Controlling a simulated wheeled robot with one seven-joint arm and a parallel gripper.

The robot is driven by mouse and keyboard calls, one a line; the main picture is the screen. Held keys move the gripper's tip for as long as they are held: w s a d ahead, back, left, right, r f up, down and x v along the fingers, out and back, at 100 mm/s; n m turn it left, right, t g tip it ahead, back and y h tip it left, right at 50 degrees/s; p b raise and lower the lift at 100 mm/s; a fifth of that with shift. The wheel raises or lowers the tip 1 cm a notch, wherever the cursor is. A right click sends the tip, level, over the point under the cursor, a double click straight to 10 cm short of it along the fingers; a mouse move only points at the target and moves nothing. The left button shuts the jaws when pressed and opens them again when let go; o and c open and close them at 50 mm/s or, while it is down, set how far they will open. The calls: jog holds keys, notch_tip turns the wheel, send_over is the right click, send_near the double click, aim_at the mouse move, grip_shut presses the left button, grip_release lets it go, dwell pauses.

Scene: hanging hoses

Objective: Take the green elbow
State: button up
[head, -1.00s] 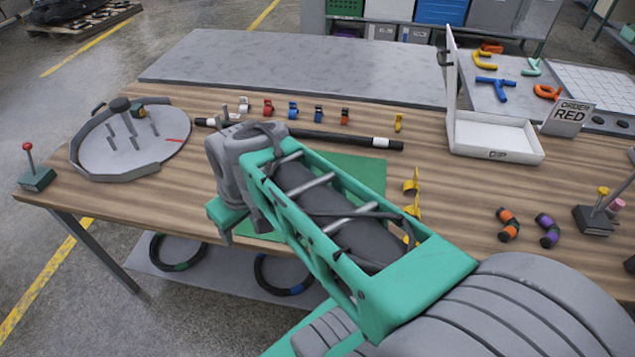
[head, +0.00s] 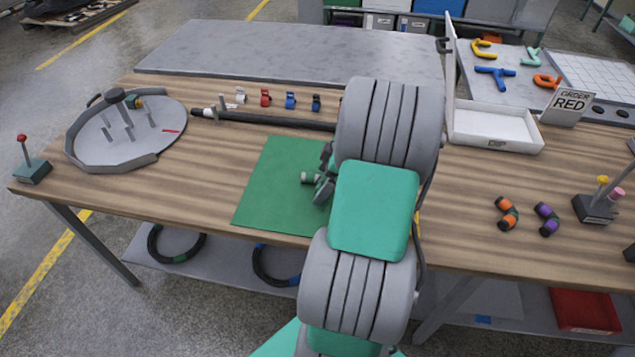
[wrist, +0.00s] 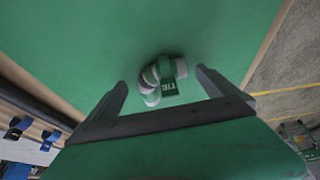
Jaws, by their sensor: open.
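A small curved elbow piece, pale grey with a green lettered band (wrist: 160,78), lies on the green mat; on the green mat it also shows in the head view (head: 308,178), partly beside my gripper. My gripper (wrist: 163,86) is open above the mat, with one dark finger on each side of the piece in the wrist view. I cannot tell whether either finger touches it. In the head view my gripper (head: 325,180) is largely hidden behind my own arm. The green mat (head: 270,190) is bare around the piece.
An orange elbow (head: 507,212) and a purple elbow (head: 546,219) lie to the right. A black hose (head: 265,120) and several coloured clips line the back. A round grey fixture (head: 115,160) stands left. A white tray (head: 495,145) and an order sign (head: 568,105) stand right.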

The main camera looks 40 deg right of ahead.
jog(key=shift+w+a+f, duration=0.1)
jog(key=shift+f, duration=0.25)
jog(key=c, duration=1.5)
jog(key=shift+o, duration=0.2)
jog(key=shift+r, duration=0.1)
